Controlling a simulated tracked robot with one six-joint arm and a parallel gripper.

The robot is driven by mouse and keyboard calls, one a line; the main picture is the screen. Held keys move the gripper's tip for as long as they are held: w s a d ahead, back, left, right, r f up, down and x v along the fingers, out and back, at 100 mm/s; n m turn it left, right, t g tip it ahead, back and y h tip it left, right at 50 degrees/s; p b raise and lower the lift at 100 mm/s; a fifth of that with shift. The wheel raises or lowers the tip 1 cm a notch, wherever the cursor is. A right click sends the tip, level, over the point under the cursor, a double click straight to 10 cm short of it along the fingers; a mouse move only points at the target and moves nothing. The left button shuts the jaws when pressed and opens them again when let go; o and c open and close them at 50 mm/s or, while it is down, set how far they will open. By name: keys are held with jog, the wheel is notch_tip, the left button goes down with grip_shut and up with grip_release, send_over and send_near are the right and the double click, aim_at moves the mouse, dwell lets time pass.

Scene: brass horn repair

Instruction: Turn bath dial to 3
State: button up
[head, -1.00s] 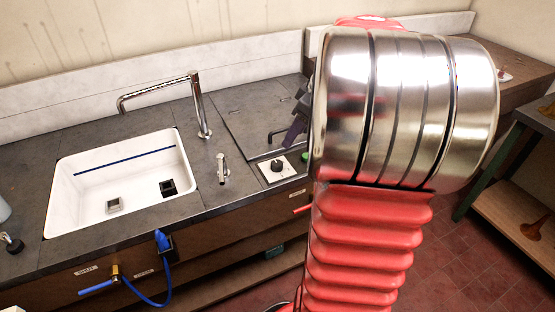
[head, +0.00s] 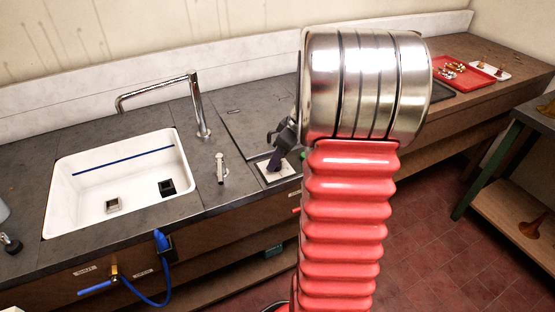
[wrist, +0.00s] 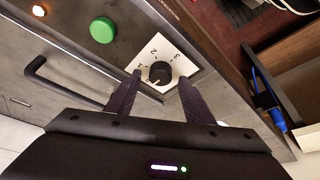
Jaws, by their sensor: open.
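A small light mark shows on the knob's lower-left side, away from the 3. My gripper (wrist: 160,78) is open, with one dark finger on each side of the knob in the wrist view. Whether the fingers touch the knob I cannot tell.
A green button (wrist: 103,30), a lit orange lamp (wrist: 38,10) and a black bar handle (wrist: 75,84) are near the dial. In the head view a white sink (head: 120,185) with a tall tap (head: 200,105) is to the left. A red tray (head: 462,72) stands at the back right.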

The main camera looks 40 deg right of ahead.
jog(key=shift+w+f, duration=0.2)
jog(key=shift+f, duration=0.3)
jog(key=shift+a, duration=0.1)
jog(key=shift+c, duration=0.6)
jog(key=c, duration=0.9)
